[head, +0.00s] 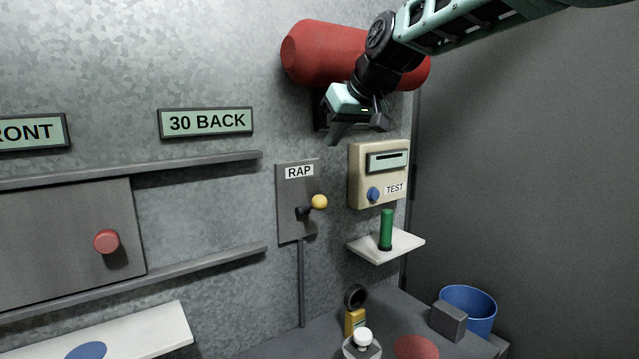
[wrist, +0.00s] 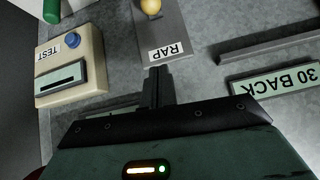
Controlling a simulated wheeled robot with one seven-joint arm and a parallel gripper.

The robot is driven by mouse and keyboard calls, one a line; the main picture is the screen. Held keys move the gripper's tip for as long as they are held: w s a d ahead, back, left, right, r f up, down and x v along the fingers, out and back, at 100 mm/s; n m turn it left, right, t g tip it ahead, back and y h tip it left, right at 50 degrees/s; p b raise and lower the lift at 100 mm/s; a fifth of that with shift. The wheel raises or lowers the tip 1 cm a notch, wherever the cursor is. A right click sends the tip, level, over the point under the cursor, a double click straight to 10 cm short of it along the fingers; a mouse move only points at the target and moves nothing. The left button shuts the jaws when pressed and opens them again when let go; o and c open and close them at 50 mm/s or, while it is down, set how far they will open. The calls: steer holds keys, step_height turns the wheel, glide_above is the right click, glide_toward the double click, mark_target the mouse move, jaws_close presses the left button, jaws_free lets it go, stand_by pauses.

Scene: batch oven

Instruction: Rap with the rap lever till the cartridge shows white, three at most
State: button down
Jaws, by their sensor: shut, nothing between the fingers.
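The rap lever (head: 319,202) has a yellow ball knob on a short dark arm, standing out from a grey plate (head: 290,225) marked RAP. The knob also shows at the top of the wrist view (wrist: 151,5). My gripper (head: 334,140) is shut and empty, above the RAP plate and in front of the wall. In the wrist view its closed fingers (wrist: 156,75) point toward the RAP label, apart from the knob. No part that I can tell for sure as the cartridge shows; a green cylinder (head: 386,229) stands upright on a small white shelf (head: 410,243).
A cream TEST box (head: 364,165) with a blue button (head: 374,194) hangs right of the lever. A red cylinder (head: 320,55) is behind my arm. A sliding door (head: 60,240) with a red knob is at left. A blue bin (head: 480,300) and small items stand below.

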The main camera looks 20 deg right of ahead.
steer(key=shift+f, duration=0.1)
steer(key=p, duration=0.3)
glide_above(312, 207)
steer(key=d, duration=0.1)
steer(key=f, duration=0.7)
steer(key=shift+w+f, duration=0.2)
steer(key=shift+w, duration=0.15)
steer(key=shift+s+d+f, duration=0.15)
steer(key=shift+s+f, duration=0.45)
steer(key=shift+f, duration=0.2)
steer(key=shift+s+d+f, duration=0.1)
steer(key=shift+s+f, duration=0.5)
steer(key=shift+f, duration=0.2)
steer(key=shift+f+b, duration=0.1)
steer(key=shift+b, duration=0.35)
steer(key=shift+s+f+b, duration=0.15)
steer(key=shift+f+b, duration=0.1)
steer(key=shift+b, duration=0.7)
steer(key=shift+r, duration=0.1)
